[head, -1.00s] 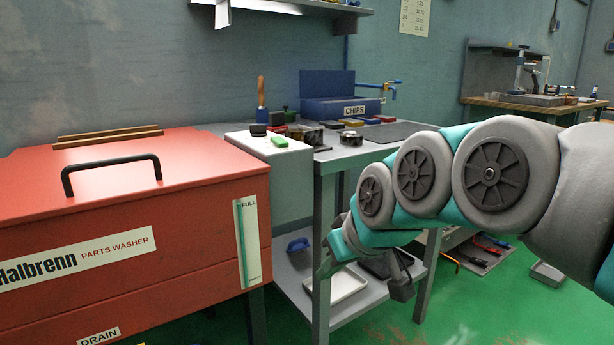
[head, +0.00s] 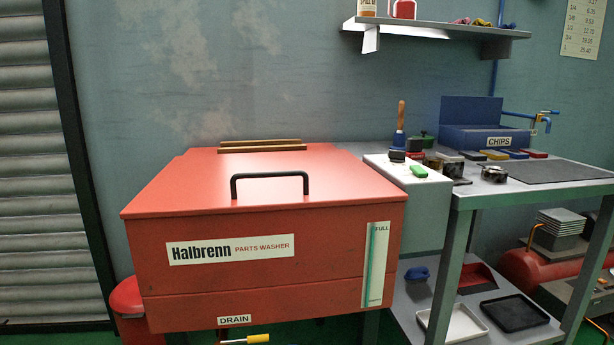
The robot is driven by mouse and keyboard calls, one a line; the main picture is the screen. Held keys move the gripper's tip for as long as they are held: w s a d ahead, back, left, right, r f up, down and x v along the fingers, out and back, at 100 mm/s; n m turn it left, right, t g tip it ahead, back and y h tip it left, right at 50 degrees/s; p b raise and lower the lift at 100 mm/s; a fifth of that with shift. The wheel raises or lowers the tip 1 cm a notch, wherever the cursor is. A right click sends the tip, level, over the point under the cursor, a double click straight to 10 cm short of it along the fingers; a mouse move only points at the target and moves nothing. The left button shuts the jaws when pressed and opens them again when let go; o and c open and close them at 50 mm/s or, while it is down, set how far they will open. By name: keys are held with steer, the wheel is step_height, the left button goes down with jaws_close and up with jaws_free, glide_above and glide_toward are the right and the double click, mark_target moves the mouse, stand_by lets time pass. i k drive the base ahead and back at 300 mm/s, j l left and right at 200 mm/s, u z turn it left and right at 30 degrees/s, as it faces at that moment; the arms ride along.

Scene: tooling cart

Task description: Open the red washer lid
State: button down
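The red parts washer (head: 340,245) stands left of centre in the head view, with a white "Halbrenn PARTS WASHER" label on its front. Its red lid (head: 335,185) lies shut and flat on top. A black bar handle (head: 270,176) rises from the lid near its front edge. A wooden strip (head: 260,146) lies at the lid's back edge. My gripper and arm are not in the head view now.
Right of the washer is a grey bench (head: 570,172) with a blue CHIPS box (head: 485,138), a grey-white box (head: 425,200) and small tools. A shelf (head: 440,28) hangs above. A yellow-handled drain valve (head: 257,339) sticks out below the washer.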

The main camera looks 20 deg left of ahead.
mark_target(189, 185)
steer(key=u, duration=1.15)
